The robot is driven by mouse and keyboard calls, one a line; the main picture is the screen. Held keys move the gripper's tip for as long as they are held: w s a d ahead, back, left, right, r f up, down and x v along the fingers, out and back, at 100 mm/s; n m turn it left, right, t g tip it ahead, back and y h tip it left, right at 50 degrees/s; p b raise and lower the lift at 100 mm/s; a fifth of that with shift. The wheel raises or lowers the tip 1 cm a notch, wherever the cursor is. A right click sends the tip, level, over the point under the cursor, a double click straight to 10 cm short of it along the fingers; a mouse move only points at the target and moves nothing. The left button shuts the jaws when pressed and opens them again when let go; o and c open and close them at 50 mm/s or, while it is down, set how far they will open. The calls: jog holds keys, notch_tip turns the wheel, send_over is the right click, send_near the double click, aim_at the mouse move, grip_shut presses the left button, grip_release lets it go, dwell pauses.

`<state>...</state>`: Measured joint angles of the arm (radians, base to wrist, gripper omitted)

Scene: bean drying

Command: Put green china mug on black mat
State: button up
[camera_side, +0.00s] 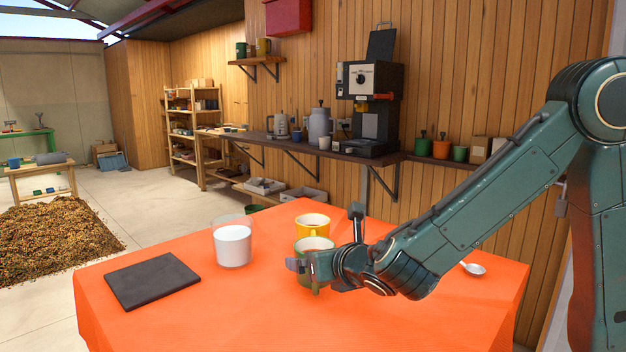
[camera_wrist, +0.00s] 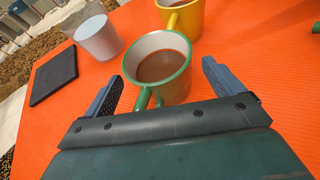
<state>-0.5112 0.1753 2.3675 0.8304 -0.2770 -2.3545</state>
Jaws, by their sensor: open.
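The green mug (camera_wrist: 172,86), white inside with a brown drink, stands upright on the orange table. Its green handle points toward my gripper in the wrist view. In the side view the mug (camera_side: 315,243) is partly hidden by my gripper (camera_side: 303,266).
A yellow mug (camera_side: 312,222) with a drink stands right behind the green mug. A glass of white liquid (camera_side: 232,246) stands between the mugs and the mat. A spoon (camera_side: 473,269) lies at the right. The orange table (camera_side: 230,310) is clear in front.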

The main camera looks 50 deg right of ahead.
jog(key=c, duration=1.4)
jog(key=shift+r, duration=0.1)
notch_tip(320, 180, up, 20)
dwell(0.9)
